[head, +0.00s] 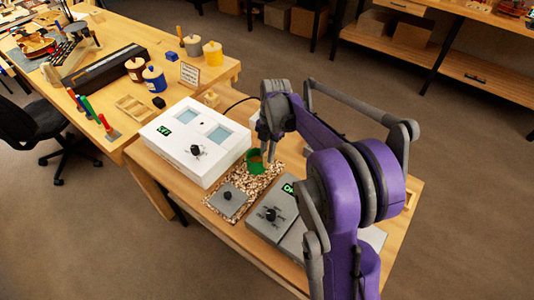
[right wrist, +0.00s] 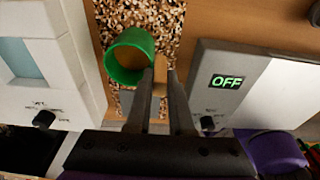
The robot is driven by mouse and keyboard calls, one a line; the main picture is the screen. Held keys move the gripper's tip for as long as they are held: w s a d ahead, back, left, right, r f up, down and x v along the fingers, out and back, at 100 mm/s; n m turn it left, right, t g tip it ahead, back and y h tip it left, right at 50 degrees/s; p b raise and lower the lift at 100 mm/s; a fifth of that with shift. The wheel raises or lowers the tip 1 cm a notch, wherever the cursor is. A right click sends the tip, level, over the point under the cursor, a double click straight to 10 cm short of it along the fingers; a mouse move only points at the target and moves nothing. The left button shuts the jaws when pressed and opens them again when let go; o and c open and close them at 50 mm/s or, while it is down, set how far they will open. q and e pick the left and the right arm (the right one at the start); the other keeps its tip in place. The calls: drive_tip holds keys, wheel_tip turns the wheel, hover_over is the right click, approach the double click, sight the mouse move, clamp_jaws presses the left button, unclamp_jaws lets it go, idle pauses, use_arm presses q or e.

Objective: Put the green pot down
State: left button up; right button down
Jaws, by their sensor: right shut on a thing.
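The small green pot (head: 254,166) is over the speckled cork mat (head: 238,210), between the white box and the grey box. Its round mouth shows brown inside in the right wrist view, where the green wall (right wrist: 114,66) is left of the fingers. My right gripper (head: 268,157) comes down from above. Its fingers (right wrist: 161,80) are shut on a light wooden piece at the pot's side, which looks like its handle. I cannot tell whether the pot's base touches the mat. My left gripper is out of view.
The white box (head: 184,160) with two windows and a knob stands left of the mat. A grey box (head: 262,228) with a knob stands right; its display (right wrist: 226,82) reads OFF. A square grey plate (head: 226,203) with a knob lies on the mat's near part.

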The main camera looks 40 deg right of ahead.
drive_tip(key=shift+f, duration=0.1)
drive_tip(key=c, duration=0.8)
unclamp_jaws()
wheel_tip(320, 180, up, 12)
drive_tip(key=d, duration=0.2)
drive_tip(key=s+a+f+m+t+h, duration=0.1)
drive_tip(key=s+a+f+m+t, duration=0.2)
drive_tip(key=s+a+m, duration=0.6)
drive_tip(key=s+a+f+m+t, duration=0.2)
drive_tip(key=s+a+f+m, duration=0.5)
drive_tip(key=m, duration=0.5)
drive_tip(key=s+a, duration=0.2)
drive_tip(key=a, duration=0.1)
drive_tip(key=shift+a+f+t+h+p, duration=0.15)
drive_tip(key=shift+a+t+h+p, duration=0.15)
drive_tip(key=shift+a+t+h, duration=0.1)
